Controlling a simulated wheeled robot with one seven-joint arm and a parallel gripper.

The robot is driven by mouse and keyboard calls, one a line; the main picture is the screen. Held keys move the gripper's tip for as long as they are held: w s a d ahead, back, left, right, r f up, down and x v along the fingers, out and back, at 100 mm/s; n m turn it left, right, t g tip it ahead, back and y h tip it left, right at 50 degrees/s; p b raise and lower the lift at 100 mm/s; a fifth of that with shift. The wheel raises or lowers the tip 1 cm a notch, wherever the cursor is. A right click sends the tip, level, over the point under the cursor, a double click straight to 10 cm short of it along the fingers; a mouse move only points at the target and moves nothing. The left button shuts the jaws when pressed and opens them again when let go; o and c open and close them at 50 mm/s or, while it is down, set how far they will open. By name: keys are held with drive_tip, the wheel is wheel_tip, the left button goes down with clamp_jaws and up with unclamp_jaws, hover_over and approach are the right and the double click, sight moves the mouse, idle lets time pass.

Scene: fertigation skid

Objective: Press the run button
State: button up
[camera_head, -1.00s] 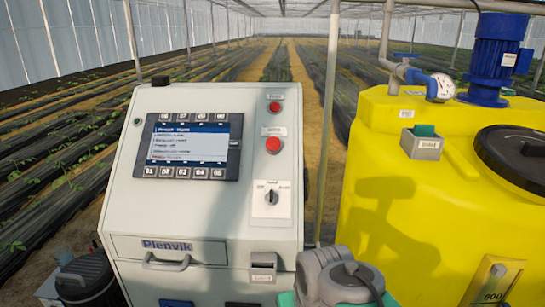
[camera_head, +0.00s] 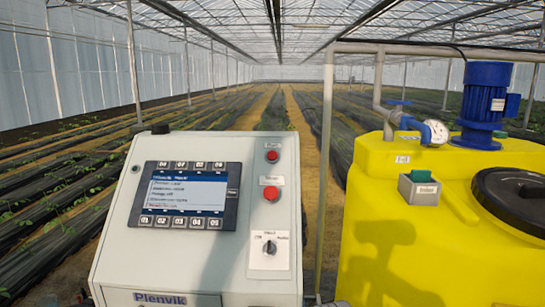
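A pale grey control cabinet (camera_head: 190,260) stands left of centre. Its sloped face has a lit screen (camera_head: 186,190) with rows of numbered keys above and below. Right of the screen are a small red button (camera_head: 272,156) and a larger red button (camera_head: 271,193) below it, each with a label too small to read. A dark rotary switch (camera_head: 269,248) on a white plate sits lower. I cannot tell which control is the run button. My gripper is not in view; only a sliver of my arm shows at the bottom edge.
A yellow tank (camera_head: 385,215) stands close on the right, with a black lid (camera_head: 515,195), blue motor (camera_head: 486,105), gauge (camera_head: 435,132) and grey box with a green top (camera_head: 419,188). A grey upright pipe (camera_head: 326,170) stands between cabinet and tank. Crop rows lie behind.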

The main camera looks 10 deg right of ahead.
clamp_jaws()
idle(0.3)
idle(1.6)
